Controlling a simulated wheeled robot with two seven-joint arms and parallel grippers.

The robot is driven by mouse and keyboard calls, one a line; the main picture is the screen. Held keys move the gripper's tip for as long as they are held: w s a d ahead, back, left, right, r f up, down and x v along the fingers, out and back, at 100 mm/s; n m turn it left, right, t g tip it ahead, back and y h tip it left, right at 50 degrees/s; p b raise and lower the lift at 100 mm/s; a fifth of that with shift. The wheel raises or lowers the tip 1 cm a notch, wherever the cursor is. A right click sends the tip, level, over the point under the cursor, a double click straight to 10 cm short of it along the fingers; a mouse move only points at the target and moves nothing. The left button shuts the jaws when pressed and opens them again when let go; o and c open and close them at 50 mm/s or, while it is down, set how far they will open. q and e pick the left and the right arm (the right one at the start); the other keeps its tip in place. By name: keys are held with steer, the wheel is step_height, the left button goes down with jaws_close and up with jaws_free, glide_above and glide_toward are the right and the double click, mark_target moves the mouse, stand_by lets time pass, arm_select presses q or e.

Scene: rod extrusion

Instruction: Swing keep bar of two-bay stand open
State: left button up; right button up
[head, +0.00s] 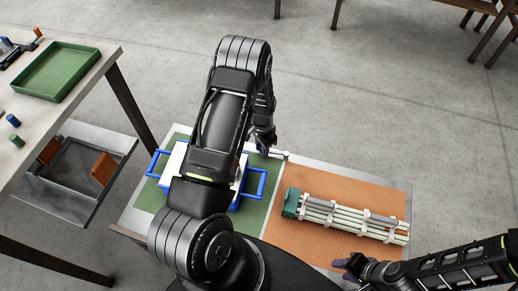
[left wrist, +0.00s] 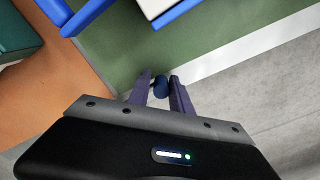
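The two-bay stand (head: 405,187) has a green bay (head: 271,177) on the left and an orange bay (head: 300,240) on the right. A pale bar end with a round knob (head: 286,154) shows at its back edge, near the line between the bays. My left gripper (head: 266,147) is over the back of the green bay. In the left wrist view its purple fingers (left wrist: 161,78) stand apart on either side of a small dark blue knob (left wrist: 161,87); firm contact is not visible. My arm hides much of the green bay. My right gripper (head: 347,265) is near the front right edge, its fingers unclear.
A white block with blue handles (head: 261,184) lies in the green bay. A bundle of pale rods with a teal end block (head: 291,203) lies in the orange bay. A table with a green tray (head: 58,70) stands at left, above a grey bin (head: 75,205).

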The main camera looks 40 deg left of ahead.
arm_select(q)
steer(key=shift+s, duration=0.1)
steer(key=shift+s+d, duration=0.45)
steer(key=shift+s, duration=0.1)
arm_select(e)
steer(key=shift+r, duration=0.25)
arm_select(q)
steer(key=shift+s+d+p, duration=0.1)
steer(key=shift+p, duration=0.2)
steer(key=shift+s+d, duration=0.45)
arm_select(e)
steer(key=shift+r, duration=0.25)
arm_select(q)
steer(key=shift+s+d, duration=0.1)
steer(key=shift+d, duration=0.05)
steer(key=shift+s+d+p, duration=0.4)
steer(key=shift+d, duration=0.15)
arm_select(e)
steer(key=shift+r, duration=0.2)
arm_select(q)
steer(key=shift+s+d, duration=0.1)
steer(key=shift+d, duration=0.05)
